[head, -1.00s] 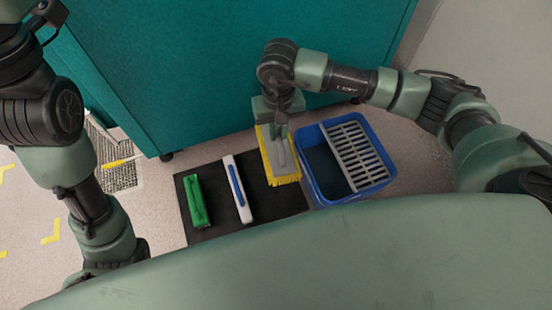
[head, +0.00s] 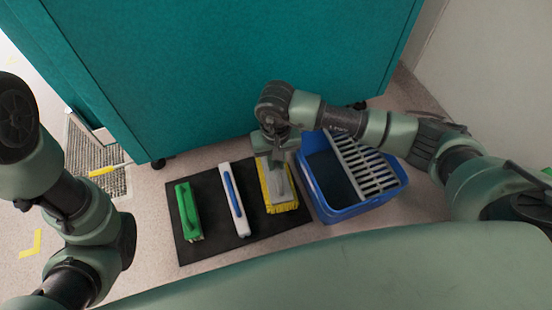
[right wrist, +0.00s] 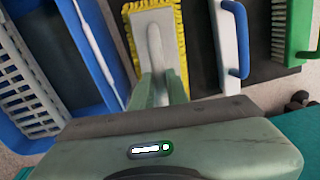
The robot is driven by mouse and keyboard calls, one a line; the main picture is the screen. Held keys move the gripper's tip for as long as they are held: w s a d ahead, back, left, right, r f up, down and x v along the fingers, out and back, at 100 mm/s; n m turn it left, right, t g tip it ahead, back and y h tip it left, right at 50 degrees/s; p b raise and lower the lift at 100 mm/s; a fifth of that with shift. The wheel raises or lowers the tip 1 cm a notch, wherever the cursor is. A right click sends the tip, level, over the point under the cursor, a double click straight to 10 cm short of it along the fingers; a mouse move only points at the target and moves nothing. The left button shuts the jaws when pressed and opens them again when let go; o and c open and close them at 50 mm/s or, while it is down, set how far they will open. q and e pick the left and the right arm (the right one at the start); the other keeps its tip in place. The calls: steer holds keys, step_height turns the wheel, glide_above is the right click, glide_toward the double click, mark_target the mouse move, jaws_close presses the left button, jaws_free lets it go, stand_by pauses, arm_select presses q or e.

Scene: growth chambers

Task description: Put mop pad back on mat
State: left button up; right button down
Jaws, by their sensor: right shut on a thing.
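The mop pad (head: 279,186) has a grey back with a handle and a yellow fringe. It is over the right end of the black mat (head: 213,212); I cannot tell whether it touches the mat. My right gripper (head: 276,154) is shut on the mop pad at its far end. In the right wrist view, the fingers (right wrist: 157,92) close on the handle of the pad (right wrist: 141,28), and the mat (right wrist: 198,45) shows beside it. My left arm is at the left, but its gripper is out of view.
A green brush (head: 189,211) and a white tool with a blue handle (head: 235,198) lie on the mat left of the pad. A blue bucket (head: 322,178) with a grey grate (head: 360,160) stands close on the right. A teal cabinet (head: 230,70) stands behind.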

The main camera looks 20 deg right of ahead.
steer(key=shift+f+b, duration=2.05)
steer(key=shift+f, duration=0.85)
steer(key=c, duration=1.3)
jaws_free()
steer(key=shift+r, duration=0.15)
